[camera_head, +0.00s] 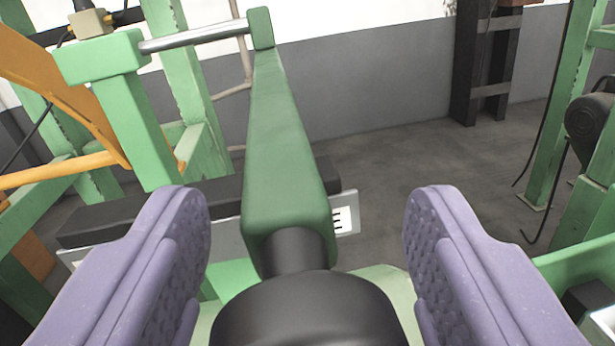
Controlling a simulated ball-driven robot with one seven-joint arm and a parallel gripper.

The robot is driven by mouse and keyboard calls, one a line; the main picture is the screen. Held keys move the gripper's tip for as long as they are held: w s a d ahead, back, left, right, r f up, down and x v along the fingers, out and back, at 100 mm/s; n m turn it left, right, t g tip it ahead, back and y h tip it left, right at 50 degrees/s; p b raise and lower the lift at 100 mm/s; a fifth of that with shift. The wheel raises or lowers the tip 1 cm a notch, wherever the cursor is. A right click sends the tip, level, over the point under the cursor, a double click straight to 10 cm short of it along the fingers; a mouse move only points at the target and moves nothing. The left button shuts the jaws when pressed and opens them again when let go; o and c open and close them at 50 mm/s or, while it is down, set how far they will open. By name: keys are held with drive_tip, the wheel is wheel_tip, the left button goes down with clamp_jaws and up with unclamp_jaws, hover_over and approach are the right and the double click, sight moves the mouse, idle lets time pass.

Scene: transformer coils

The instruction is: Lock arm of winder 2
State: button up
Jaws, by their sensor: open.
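The green arm of the winder (285,150) rises from the lower middle of the view toward the top, narrowing away from me. Its near end meets a black round handle or knob (308,310) at the bottom centre. A metal rod (195,38) joins its far top end to a light green block (100,58) on the left. My gripper (308,245) is open. Its two purple padded fingers stand left and right of the green arm and the black knob, with gaps on both sides. I cannot tell which winder number this is.
A light green frame (190,90) and an orange bar (60,85) stand on the left. A dark bar (150,200) and a partly hidden white label (345,212) lie behind the arm. Another green machine (560,100) stands right. Grey floor (410,160) is clear between.

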drive_tip(key=shift+w, duration=0.1)
clamp_jaws()
drive_tip(key=a+p, duration=0.3)
drive_tip(key=a, duration=0.7)
drive_tip(key=shift+p, duration=0.35)
drive_tip(key=shift+a, duration=0.15)
drive_tip(key=shift+c, duration=1.2)
unclamp_jaws()
drive_tip(key=shift+o, duration=1.2)
drive_tip(key=shift+a, duration=0.15)
